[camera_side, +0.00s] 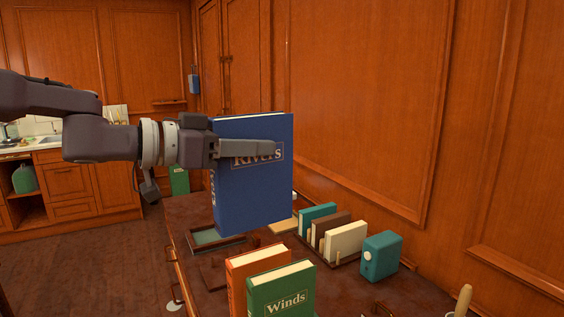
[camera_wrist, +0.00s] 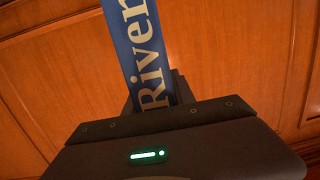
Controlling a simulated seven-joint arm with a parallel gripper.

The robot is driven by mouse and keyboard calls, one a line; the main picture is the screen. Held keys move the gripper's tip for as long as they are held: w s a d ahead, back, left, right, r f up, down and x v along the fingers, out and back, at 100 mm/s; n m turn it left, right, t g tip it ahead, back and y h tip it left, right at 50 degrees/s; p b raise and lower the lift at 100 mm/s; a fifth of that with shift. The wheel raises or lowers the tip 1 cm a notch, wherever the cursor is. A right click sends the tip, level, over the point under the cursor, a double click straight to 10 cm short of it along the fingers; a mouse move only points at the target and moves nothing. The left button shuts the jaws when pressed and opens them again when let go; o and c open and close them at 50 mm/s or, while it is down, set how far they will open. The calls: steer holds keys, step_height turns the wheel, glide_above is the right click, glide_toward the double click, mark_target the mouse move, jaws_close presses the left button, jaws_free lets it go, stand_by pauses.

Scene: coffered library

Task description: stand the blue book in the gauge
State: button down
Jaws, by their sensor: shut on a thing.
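The blue book (camera_side: 253,190), titled Rivers, is upright in the side view, above the dark desk. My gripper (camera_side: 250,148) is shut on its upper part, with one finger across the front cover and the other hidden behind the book. In the wrist view the book's lettered spine (camera_wrist: 148,50) rises from between the fingers. I cannot tell for sure which thing is the gauge. A low, dark brown piece (camera_side: 212,274) lies on the desk below the book, partly hidden by an orange book.
An orange book (camera_side: 240,268) and a green Winds book (camera_side: 282,293) stand at the front of the desk (camera_side: 350,292). A rack with teal, brown and cream books (camera_side: 346,242) and a teal box (camera_side: 382,256) stand right. A shallow tray (camera_side: 205,236) lies behind.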

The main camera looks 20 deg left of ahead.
steer(key=a, duration=1.7)
steer(key=s+a+f+h, duration=0.1)
steer(key=s+a+f, duration=0.15)
steer(key=a, duration=0.35)
steer(key=s+a+f, duration=0.2)
steer(key=s+a, duration=0.2)
steer(key=a, duration=0.2)
step_height(320, 180, down, 45)
steer(key=shift+m+g, duration=0.3)
steer(key=shift+m, duration=0.1)
steer(key=shift+r, duration=0.1)
steer(key=shift+f, duration=5.05)
